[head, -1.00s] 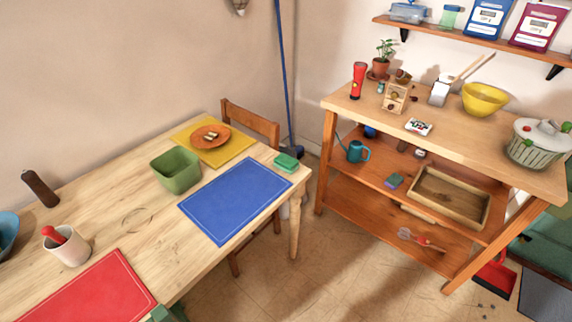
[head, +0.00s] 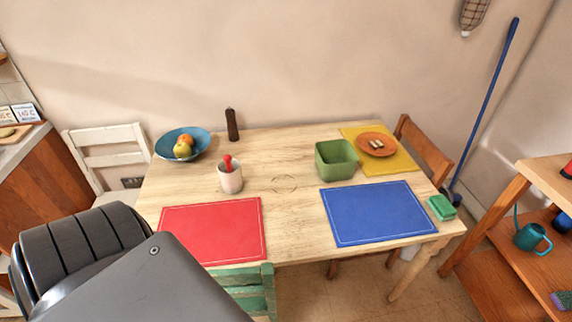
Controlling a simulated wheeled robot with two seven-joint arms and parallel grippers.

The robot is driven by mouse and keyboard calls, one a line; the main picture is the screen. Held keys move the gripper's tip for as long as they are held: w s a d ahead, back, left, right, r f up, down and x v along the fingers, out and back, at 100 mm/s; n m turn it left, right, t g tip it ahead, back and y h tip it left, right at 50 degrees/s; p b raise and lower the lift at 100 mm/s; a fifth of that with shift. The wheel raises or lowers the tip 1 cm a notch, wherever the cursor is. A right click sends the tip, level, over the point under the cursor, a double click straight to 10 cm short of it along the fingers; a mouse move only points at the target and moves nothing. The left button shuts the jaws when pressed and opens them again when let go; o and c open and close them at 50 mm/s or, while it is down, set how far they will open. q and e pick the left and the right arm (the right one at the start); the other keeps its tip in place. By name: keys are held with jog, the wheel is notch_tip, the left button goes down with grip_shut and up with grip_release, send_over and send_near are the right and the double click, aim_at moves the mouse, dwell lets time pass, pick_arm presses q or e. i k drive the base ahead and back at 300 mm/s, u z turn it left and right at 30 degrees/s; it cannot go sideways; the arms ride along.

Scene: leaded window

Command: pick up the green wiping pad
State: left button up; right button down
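The green wiping pad (head: 441,207) lies on the right end of the wooden table (head: 290,198), just right of the blue placemat (head: 377,212) and near the table's corner. It looks like a small green block with a darker lower layer. Nothing touches it from above. Neither of my grippers shows in the head view. A dark grey part of my own body fills the lower left and hides the floor there.
A green square container (head: 336,160), a yellow mat (head: 392,163) with an orange plate (head: 377,144), a white cup (head: 230,177), a red placemat (head: 212,231) and a blue bowl (head: 183,145) are on the table. Chairs surround it. A wooden shelf (head: 512,240) stands at right.

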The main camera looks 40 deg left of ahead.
aim_at(441, 206)
jog(key=z, duration=1.8)
jog(key=i, duration=1.65)
jog(key=u, duration=4.1)
